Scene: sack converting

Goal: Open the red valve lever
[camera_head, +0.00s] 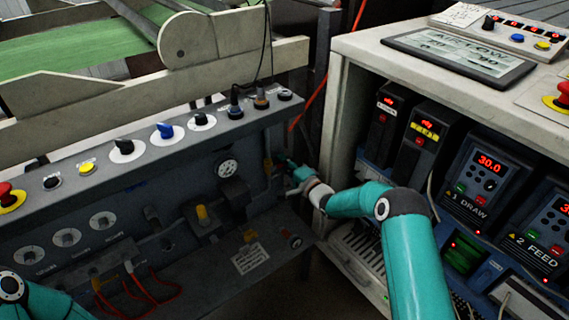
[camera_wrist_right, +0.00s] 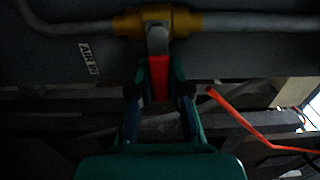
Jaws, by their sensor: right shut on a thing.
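The red valve lever (camera_wrist_right: 159,76) shows in the right wrist view, hanging down from a brass valve body (camera_wrist_right: 185,21) and standing across the grey pipe. My right gripper (camera_wrist_right: 160,96) is shut on the lever, with a finger on each side of it. The lever's lower end is hidden between the fingers. The red lever cannot be made out there. My left gripper is out of view; only part of its arm shows at bottom left.
An "AIR IN" label (camera_wrist_right: 89,59) sits beside the valve. An orange cable (camera_wrist_right: 235,112) runs at right in the wrist view. The control cabinet (camera_head: 338,100) stands close to the right of my right arm. A red button (camera_head: 8,192) is at the panel's left.

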